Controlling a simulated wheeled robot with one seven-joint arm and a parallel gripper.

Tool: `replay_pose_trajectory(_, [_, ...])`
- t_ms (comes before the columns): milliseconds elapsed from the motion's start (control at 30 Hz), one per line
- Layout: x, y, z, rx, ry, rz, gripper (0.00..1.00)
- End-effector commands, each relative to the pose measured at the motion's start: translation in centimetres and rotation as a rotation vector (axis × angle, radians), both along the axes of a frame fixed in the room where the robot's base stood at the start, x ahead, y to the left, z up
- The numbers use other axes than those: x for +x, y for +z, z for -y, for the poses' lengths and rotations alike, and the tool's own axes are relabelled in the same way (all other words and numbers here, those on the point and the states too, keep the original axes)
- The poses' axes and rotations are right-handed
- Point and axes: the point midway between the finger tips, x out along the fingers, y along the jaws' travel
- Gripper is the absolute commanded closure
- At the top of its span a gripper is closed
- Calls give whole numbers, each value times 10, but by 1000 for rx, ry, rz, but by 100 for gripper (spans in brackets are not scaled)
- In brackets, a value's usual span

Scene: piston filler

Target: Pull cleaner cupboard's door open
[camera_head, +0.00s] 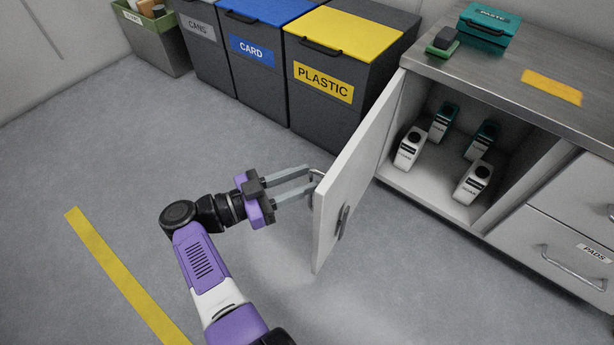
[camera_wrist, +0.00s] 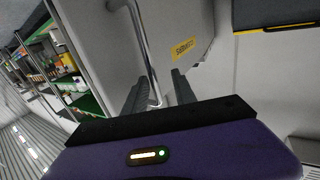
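The cupboard door (camera_head: 358,170) is white and stands wide open, swung out from the cupboard (camera_head: 432,190) under the steel counter. Its bar handle (camera_head: 316,176) is on the outer face, near the free edge. In the wrist view the bar handle (camera_wrist: 146,45) runs between my fingers, with a yellow label (camera_wrist: 184,48) on the door beside it. My gripper (camera_head: 309,181) is open at the handle, its fingers apart; the wrist view also shows the gripper (camera_wrist: 158,82) with gaps beside the bar. Contact cannot be told. A dark fitting (camera_head: 342,222) is on the door's inner face.
Several white and green bottles (camera_head: 410,147) stand inside the cupboard. Drawers (camera_head: 571,250) are to its right. Grey bins with blue and yellow lids (camera_head: 345,33) stand behind the door. The floor (camera_head: 110,150) left of my arm is clear, with a yellow line (camera_head: 120,270).

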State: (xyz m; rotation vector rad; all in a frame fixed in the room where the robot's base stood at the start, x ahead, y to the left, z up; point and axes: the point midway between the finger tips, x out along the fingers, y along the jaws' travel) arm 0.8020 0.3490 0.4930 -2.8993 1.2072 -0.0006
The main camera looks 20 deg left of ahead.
Motion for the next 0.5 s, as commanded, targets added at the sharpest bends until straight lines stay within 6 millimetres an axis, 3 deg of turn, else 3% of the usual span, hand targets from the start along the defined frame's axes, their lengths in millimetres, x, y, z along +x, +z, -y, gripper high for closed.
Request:
replay_pose_trajectory(233, [-29, -1, -31, 2, 3, -1, 67])
replay_pose_trajectory(500, [-44, 0, -45, 1, 0, 1, 67])
